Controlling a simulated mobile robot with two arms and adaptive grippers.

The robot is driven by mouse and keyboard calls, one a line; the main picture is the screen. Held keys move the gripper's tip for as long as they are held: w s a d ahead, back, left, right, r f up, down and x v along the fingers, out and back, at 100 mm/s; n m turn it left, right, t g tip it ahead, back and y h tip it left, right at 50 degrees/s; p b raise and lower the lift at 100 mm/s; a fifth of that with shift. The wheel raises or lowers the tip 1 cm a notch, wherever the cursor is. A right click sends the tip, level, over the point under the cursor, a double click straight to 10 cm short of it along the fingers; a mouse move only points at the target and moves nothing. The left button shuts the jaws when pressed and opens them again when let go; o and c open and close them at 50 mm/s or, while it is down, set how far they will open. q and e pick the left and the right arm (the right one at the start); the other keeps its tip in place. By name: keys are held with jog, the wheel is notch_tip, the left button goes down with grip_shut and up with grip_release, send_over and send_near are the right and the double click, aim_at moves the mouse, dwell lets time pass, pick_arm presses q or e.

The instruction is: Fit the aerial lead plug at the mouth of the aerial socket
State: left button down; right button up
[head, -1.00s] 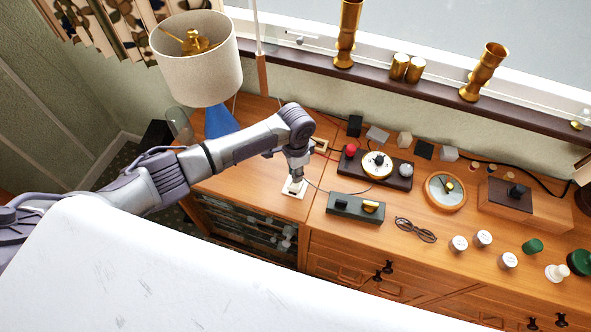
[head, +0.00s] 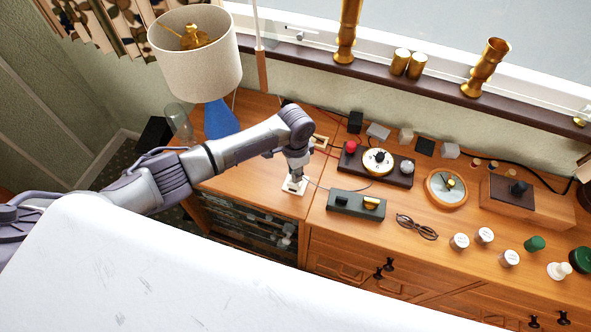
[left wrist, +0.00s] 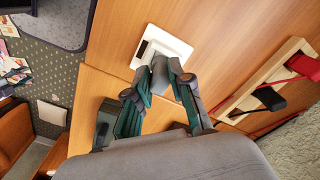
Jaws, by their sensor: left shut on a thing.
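My left gripper (head: 297,176) points down over the white plate of the aerial socket (head: 289,188) on the wooden cabinet top. In the left wrist view, the gripper (left wrist: 167,72) is shut with its fingertips close above the white plate (left wrist: 178,43). The plate has a dark slot near one edge. My right gripper is not in view.
A wooden rack (left wrist: 253,98) with red and black pieces stands near the gripper. The dark green box (head: 345,204) and a dark board with a red knob (head: 352,147) lie to the right. Glasses (head: 416,228) lie farther right. A lamp (head: 197,60) stands behind the arm.

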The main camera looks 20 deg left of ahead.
pick_arm(q)
jog(key=shift+f+b, duration=0.3)
jog(key=shift+f, duration=0.35)
jog(key=c, duration=1)
grip_release()
jog(key=shift+o, duration=0.2)
jog(key=shift+r, duration=0.1)
jog(key=shift+r, duration=0.2)
notch_tip(320, 180, up, 12)
jog(key=shift+f, duration=0.25)
